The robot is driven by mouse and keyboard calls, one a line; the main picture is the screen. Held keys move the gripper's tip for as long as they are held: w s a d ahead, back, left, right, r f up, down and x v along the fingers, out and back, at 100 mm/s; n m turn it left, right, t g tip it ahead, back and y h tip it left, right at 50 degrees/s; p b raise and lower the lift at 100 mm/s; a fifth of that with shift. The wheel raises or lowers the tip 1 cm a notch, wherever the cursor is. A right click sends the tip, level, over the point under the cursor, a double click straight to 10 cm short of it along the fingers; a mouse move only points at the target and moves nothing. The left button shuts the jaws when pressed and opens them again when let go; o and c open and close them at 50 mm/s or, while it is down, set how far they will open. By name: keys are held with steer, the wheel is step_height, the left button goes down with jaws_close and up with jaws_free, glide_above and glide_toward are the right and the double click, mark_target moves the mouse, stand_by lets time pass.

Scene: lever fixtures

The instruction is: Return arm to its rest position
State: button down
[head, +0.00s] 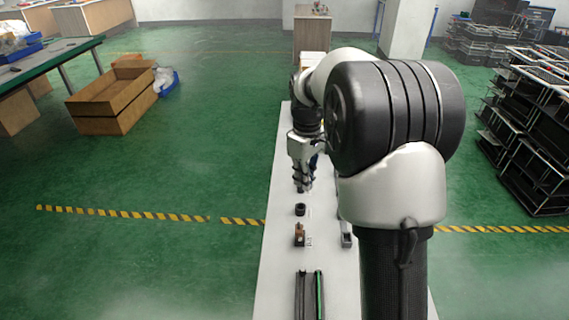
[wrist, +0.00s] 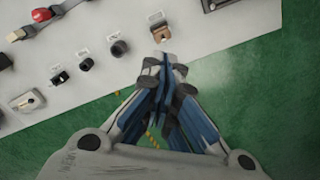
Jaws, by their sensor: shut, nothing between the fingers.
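My arm rises in front of the head camera and covers the right part of a long white table (head: 277,225). My gripper (head: 305,188) points down over the table, near its left edge in the head view. In the wrist view my gripper (wrist: 164,62) has its fingertips together with nothing between them. Its tips appear over the table edge, close to a brown fixture (wrist: 160,32). How high it is above the table I cannot tell.
Small fixtures line the table, among them a black round one (wrist: 119,47), a red one (wrist: 42,14) and a rail (head: 309,295). Black crates (head: 535,130) stand at right. A cardboard box (head: 112,97) lies at left. Green floor around the table is mostly clear.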

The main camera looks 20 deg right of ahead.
steer(key=s+a+r+m+t, duration=0.2)
steer(key=s+a+r, duration=0.4)
steer(key=s+r, duration=0.5)
steer(key=s+a+f+m+t, duration=0.1)
steer(key=s+a+m, duration=0.1)
steer(key=s, duration=0.7)
steer(key=s+a+f+m+t, duration=0.1)
steer(key=s+a+m, duration=0.1)
steer(key=s, duration=0.7)
steer(key=shift+a+f+t, duration=0.25)
steer(key=shift+a+t, duration=0.05)
